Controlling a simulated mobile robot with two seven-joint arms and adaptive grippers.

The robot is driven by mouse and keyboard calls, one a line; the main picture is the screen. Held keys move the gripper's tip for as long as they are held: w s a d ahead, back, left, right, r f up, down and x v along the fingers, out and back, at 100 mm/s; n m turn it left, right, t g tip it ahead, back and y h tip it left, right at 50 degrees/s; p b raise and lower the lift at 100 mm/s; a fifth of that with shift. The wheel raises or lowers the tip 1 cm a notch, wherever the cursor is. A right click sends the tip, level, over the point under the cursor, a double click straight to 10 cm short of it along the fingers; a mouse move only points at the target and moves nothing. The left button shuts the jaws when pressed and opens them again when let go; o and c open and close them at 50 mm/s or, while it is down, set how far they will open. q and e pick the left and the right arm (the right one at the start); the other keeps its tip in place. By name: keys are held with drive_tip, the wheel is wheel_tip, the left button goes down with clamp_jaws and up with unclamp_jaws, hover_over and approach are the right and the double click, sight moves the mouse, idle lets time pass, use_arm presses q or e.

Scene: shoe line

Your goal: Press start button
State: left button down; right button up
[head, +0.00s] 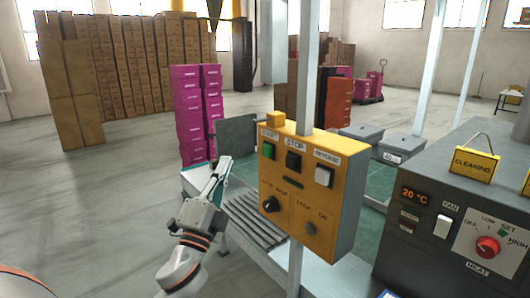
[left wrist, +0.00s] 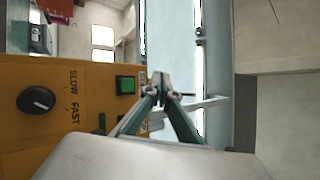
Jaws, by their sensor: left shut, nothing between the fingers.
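The green start button (head: 268,150) is at the upper left of the yellow control box (head: 340,210), under a START label. In the left wrist view the green button (left wrist: 125,85) shows at the box's edge, just left of my fingertips. My left gripper (head: 226,163) is shut and empty, left of the box in the head view, with a visible gap to the button. In the left wrist view its fingers (left wrist: 161,80) meet at the tips. The button's face is not covered. My right gripper is not in view.
A black stop button (head: 293,161), a white button (head: 323,176) and a black knob (head: 270,204) share the box. A grey post (head: 305,70) rises behind it. A heater panel (head: 430,250) stands right. Purple boxes (head: 188,115) stand behind; the left floor is open.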

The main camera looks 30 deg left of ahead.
sight(267, 151)
use_arm(q)
drive_tip(key=shift+w, duration=0.1)
drive_tip(key=w+d+b, duration=0.2)
drive_tip(key=w+d, duration=0.1)
drive_tip(key=w, duration=0.5)
drive_tip(key=shift+d, duration=0.2)
drive_tip(key=shift+w, duration=0.1)
idle(1.4)
drive_tip(key=shift+w+d, duration=0.15)
drive_tip(key=shift+w, duration=0.15)
